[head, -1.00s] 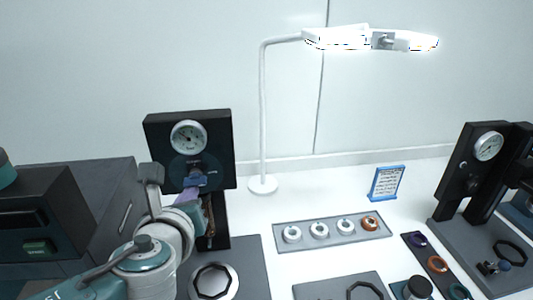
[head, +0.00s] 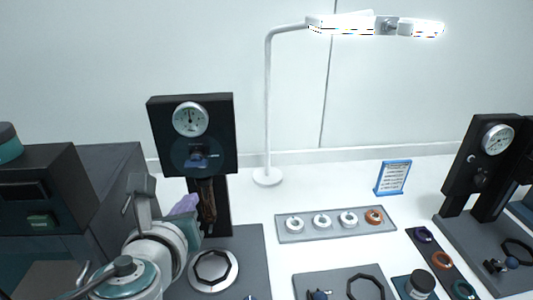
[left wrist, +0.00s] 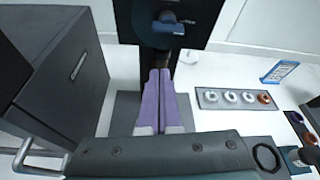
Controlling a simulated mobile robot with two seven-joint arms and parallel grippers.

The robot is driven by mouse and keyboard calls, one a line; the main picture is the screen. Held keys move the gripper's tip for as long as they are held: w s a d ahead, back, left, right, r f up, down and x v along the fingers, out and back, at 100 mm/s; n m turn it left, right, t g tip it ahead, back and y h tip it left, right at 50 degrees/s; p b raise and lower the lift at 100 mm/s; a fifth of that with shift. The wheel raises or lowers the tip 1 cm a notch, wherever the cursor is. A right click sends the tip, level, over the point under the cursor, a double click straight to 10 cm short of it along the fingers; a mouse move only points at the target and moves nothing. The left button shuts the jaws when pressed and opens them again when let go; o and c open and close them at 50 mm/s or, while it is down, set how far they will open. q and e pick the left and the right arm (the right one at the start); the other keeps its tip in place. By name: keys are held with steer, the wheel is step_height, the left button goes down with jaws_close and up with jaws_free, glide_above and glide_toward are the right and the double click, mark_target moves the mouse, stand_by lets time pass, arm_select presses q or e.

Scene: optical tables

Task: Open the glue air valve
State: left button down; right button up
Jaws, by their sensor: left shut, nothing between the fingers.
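The valve is a blue knob (head: 198,157) on the front of a black upright panel (head: 220,115), below a round white gauge (head: 190,119). The knob (left wrist: 167,24) also shows at the top of the left wrist view, its handle lying roughly crosswise. The gauge needle points about straight up. My left gripper (head: 186,203) has purple fingers and is below and in front of the knob, apart from it. In the left wrist view the two fingers (left wrist: 160,75) are pressed together with nothing between them. My right gripper is out of view.
A grey tray (head: 285,237) with several ring parts lies to the right. A blue-framed sign (head: 392,178) and a lamp (head: 267,110) stand behind. A second gauge panel (head: 471,165) is at far right. Dark cabinets (head: 115,195) stand close on the left.

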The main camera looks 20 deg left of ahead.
arm_select(q)
steer(key=v, duration=0.5)
steer(key=shift+d, duration=0.25)
steer(key=s+a+n+g, duration=0.1)
steer(key=s+n+g, duration=0.5)
steer(key=n, duration=0.9)
steer(key=s+d+r+n+g+h, duration=0.2)
steer(key=s+d+n+g+h, duration=0.1)
steer(key=s+d+n+h, duration=0.65)
step_height(320, 180, up, 25)
steer(key=s+n+y+p, duration=0.1)
steer(key=y+p, duration=0.1)
steer(key=p, duration=2.2)
steer(key=shift+a+n+y+p, duration=0.35)
steer(key=shift+a+p, duration=0.05)
steer(key=shift+a, duration=0.05)
